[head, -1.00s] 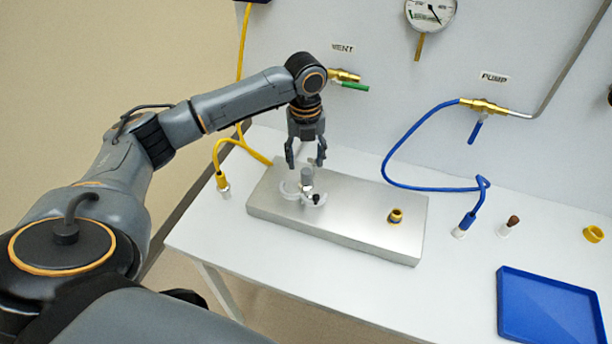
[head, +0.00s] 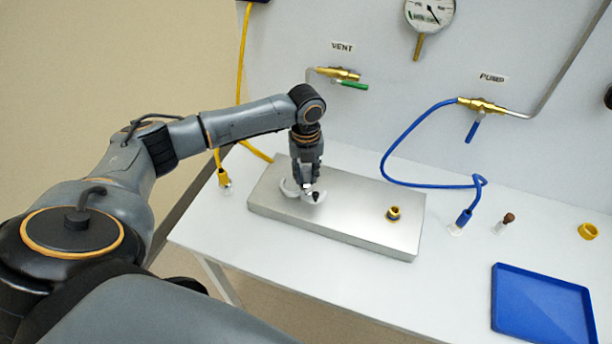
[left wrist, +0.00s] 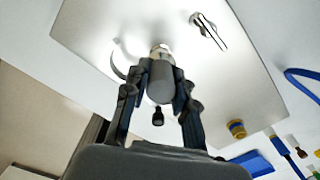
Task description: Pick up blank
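The blank, a short grey cylinder (left wrist: 160,84), stands upright on a metal port at the left part of the steel block (head: 370,226). In the head view my left gripper (head: 307,184) has come down over it and hides most of it. In the left wrist view the fingers of that gripper (left wrist: 161,76) lie against both sides of the cylinder. A pale curved clamp (head: 290,188) with a black knob (head: 316,196) sits around the port, with an arm standing away from it. My right gripper is not in view.
A brass fitting (head: 393,214) stands on the block's right part. A yellow hose end (head: 223,178) is left of the block.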

